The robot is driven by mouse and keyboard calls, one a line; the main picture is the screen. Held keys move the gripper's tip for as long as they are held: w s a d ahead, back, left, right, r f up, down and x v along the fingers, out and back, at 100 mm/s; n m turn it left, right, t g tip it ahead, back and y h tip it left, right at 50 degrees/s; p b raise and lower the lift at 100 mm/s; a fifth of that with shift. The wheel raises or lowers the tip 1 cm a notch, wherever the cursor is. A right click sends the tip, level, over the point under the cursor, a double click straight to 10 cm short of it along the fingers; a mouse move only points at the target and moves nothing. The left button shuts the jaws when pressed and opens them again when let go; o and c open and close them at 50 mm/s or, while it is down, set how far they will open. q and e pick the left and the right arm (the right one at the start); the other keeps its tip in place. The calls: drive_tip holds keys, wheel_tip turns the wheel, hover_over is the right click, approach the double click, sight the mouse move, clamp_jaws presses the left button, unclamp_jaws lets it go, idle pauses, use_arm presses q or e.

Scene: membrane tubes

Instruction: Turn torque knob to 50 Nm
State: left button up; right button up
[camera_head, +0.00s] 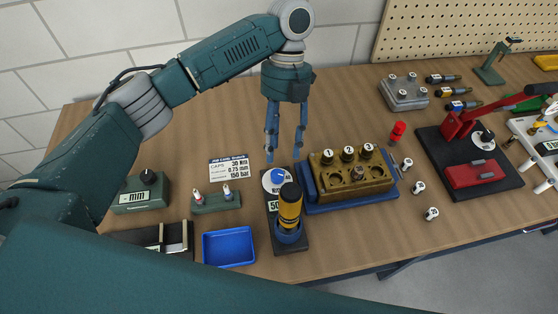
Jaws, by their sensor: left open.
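The torque knob (278,176) is blue and sits on a round white dial at the back end of a black base plate (291,246). A white readout (274,205) in front of it begins with "50"; the rest is hidden behind a yellow and black upright tool (290,207), which stands on the same base in a blue holder. My left gripper (285,158) points down above and just behind the knob. Its two blue fingers are apart with nothing between them, and it looks clear of the knob. My right gripper does not show.
A brass block (350,189) in a blue tray stands close right of the knob. A blue bin (229,248), a small green rack (216,203) and a printed card (229,168) are to the left. A red-handled press (470,172) stands far right. The table behind the gripper is clear.

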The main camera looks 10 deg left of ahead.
use_arm(q)
drive_tip(key=shift+v, duration=2.55)
